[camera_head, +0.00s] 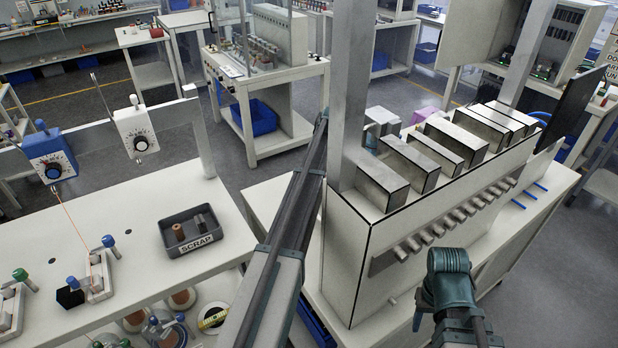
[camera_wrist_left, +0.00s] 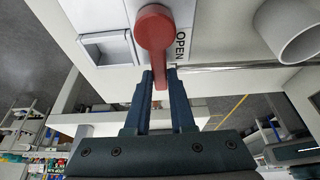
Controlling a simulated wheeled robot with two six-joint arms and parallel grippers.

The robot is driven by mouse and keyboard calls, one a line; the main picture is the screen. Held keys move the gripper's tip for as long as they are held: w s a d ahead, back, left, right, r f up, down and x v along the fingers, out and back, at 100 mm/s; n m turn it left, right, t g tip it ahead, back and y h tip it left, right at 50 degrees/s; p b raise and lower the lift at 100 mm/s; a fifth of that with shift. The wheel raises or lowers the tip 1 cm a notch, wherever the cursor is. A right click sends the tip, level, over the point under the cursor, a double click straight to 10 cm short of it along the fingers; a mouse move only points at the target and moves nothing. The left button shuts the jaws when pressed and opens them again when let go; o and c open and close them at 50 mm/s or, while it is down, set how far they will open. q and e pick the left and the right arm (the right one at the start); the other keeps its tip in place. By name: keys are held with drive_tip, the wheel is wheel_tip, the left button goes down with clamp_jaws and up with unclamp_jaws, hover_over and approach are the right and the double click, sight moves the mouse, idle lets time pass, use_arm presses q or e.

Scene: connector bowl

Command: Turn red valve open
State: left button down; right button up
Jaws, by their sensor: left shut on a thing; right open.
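The red valve (camera_wrist_left: 153,30) shows in the left wrist view, with a round hub on a pale panel and a lever pointing down in the picture. The word OPEN (camera_wrist_left: 181,45) is printed sideways just right of the lever. My left gripper (camera_wrist_left: 160,78) is shut on the lever's end, one dark finger on each side. In the head view the valve and my left gripper cannot be made out; my left arm reaches up beside a metal post. My right gripper (camera_head: 445,285) is low at the right in the head view, open, its fingers hard to make out.
A square recessed handle (camera_wrist_left: 108,48) and a grey pipe (camera_wrist_left: 288,30) flank the valve. In the head view, a bench cabinet (camera_head: 345,255) with grey blocks stands close to both arms. A scrap tray (camera_head: 205,244) sits on the left table.

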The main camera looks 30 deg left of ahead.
use_arm(q)
drive_tip(key=c, duration=0.8)
unclamp_jaws()
drive_tip(key=shift+d, duration=0.1)
drive_tip(key=shift+o, duration=0.2)
drive_tip(key=shift+r, duration=0.1)
drive_tip(key=p+v, duration=0.7)
drive_tip(key=shift+w+r, duration=0.1)
drive_tip(key=shift+r, duration=0.05)
